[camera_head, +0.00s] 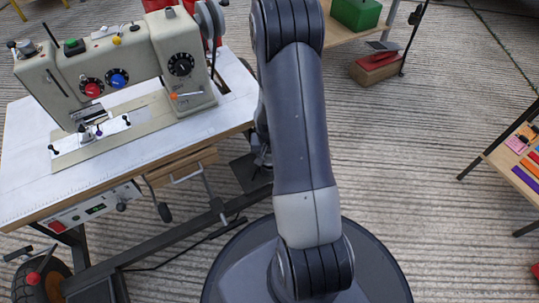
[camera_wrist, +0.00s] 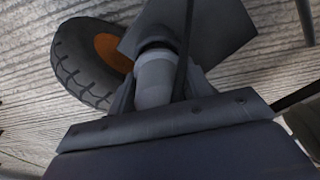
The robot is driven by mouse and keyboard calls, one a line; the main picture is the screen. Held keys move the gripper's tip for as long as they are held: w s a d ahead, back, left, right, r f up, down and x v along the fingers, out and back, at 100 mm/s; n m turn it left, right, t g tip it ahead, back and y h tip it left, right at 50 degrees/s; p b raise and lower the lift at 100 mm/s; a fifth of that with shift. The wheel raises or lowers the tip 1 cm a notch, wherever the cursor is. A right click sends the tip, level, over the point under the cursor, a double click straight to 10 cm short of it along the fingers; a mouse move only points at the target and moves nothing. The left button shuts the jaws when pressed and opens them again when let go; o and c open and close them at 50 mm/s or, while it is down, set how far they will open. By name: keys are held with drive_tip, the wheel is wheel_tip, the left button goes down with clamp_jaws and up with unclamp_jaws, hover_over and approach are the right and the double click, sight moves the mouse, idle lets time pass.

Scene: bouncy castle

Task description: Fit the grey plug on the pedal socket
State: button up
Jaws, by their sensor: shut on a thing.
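A light grey cylindrical plug (camera_wrist: 155,80) sits between the two fingers of my gripper (camera_wrist: 157,88) in the wrist view. The fingers are shut on its sides. Its dark far end lies against or in front of a dark grey plate (camera_wrist: 222,30); I cannot tell if they touch. A dark cable (camera_wrist: 186,45) runs up beside the plug. In the head view my gripper is mostly hidden behind my arm. I cannot tell which part is the pedal socket.
The sewing machine (camera_head: 125,75) stands on the white table (camera_head: 28,128), left of my arm. Below are a metal frame and an orange-hubbed wheel (camera_head: 52,272); a similar wheel (camera_wrist: 88,62) shows in the wrist view. A shelf (camera_head: 525,150) stands right. Floor between is clear.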

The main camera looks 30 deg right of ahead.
drive_tip(key=shift+f, duration=0.55)
drive_tip(key=o, duration=1.1)
drive_tip(key=r+p, duration=0.1)
drive_tip(key=r, duration=0.2)
drive_tip(key=r+p, duration=0.2)
drive_tip(key=r, duration=0.2)
drive_tip(key=s+r+p, duration=0.1)
drive_tip(key=r, duration=0.2)
drive_tip(key=shift+a+r+p, duration=0.3)
drive_tip(key=shift+r+p, duration=0.05)
drive_tip(key=shift+p, duration=0.05)
drive_tip(key=shift+f, duration=0.1)
drive_tip(key=f+b, duration=0.1)
drive_tip(key=f, duration=0.2)
drive_tip(key=f+b, duration=0.2)
drive_tip(key=f, duration=0.2)
drive_tip(key=w+f+b, duration=0.1)
drive_tip(key=f+b, duration=0.1)
drive_tip(key=f, duration=0.1)
drive_tip(key=shift+d+f, duration=0.3)
drive_tip(key=shift+d, duration=0.05)
drive_tip(key=shift+r, duration=0.15)
